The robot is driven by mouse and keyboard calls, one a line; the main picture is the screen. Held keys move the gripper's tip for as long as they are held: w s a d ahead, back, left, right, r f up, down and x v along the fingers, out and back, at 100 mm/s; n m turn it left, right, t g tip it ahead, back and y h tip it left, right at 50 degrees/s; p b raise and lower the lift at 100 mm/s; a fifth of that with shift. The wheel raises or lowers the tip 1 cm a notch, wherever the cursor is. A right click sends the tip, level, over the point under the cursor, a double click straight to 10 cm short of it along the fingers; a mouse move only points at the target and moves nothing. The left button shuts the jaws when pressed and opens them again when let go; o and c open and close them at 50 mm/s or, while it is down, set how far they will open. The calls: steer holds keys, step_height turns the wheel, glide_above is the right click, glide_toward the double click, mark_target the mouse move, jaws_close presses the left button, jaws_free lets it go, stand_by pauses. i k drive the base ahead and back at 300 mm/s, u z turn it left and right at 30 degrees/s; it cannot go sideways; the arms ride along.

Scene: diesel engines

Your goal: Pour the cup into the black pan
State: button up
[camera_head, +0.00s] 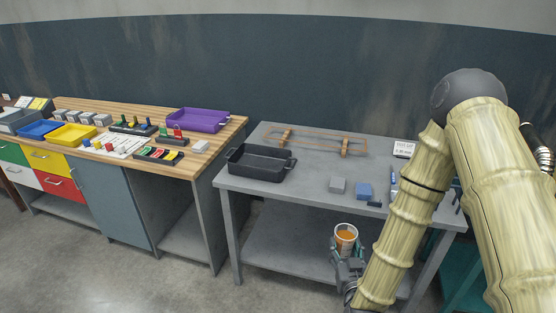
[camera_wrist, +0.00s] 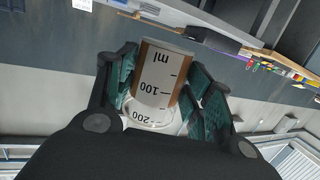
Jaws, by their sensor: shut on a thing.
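The cup (camera_wrist: 157,85) is a clear measuring cup with ml marks and an orange-brown liquid inside. In the head view the cup (camera_head: 346,238) stands about upright in my gripper (camera_head: 347,262), in front of the grey table and below its top. In the wrist view my gripper (camera_wrist: 165,95) is shut around the cup, with a finger on each side. The black pan (camera_head: 262,162) is a rectangular tray on the left end of the grey table, up and to the left of the cup. The pan's floor looks empty.
The grey table (camera_head: 300,190) also holds a wooden frame (camera_head: 315,143), a grey block (camera_head: 337,185), a blue block (camera_head: 364,190) and a small sign (camera_head: 404,149). Its front edge lies between cup and pan. A wooden workbench (camera_head: 215,137) with trays stands at left.

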mark_target(266, 163)
steer(key=z, duration=1.8)
steer(key=i, duration=1.35)
steer(key=u, duration=3)
